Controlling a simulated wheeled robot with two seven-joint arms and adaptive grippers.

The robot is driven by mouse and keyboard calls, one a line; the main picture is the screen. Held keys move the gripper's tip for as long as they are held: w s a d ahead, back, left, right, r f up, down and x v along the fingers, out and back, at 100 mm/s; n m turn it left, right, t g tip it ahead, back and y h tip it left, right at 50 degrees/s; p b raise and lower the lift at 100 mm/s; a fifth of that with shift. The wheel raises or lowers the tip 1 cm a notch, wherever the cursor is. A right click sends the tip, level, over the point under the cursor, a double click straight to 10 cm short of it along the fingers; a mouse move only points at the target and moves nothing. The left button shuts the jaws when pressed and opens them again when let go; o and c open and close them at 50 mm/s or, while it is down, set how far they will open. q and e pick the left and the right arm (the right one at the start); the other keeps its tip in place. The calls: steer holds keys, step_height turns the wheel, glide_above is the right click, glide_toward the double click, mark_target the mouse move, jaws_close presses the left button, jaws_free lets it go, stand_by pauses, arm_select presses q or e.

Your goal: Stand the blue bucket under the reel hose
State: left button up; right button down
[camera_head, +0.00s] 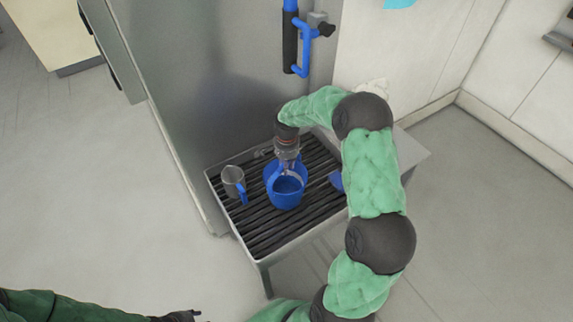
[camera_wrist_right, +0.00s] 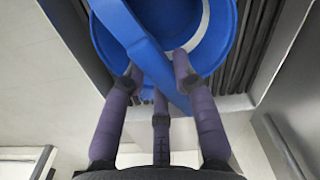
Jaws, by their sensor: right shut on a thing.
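The blue bucket (camera_head: 285,193) is upright at the middle of the slatted grate (camera_head: 262,240); whether its base touches the slats is hard to tell. My right gripper (camera_head: 287,164) comes down on its far side and is shut on its blue handle strap. The right wrist view shows the fingers (camera_wrist_right: 158,82) at the strap, with the bucket's open inside (camera_wrist_right: 180,22) beyond. The reel hose's blue and black spray end (camera_head: 294,45) hangs against the steel panel, above and behind the bucket. My left gripper (camera_head: 180,316) is partly cut off at the bottom edge; its fingers are unclear.
The steel panel (camera_head: 205,80) rises behind the grate. Floor at left is clear.

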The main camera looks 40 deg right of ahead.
steer(key=c, duration=0.9)
jaws_free()
step_height(320, 180, up, 7)
steer(key=shift+r, duration=0.2)
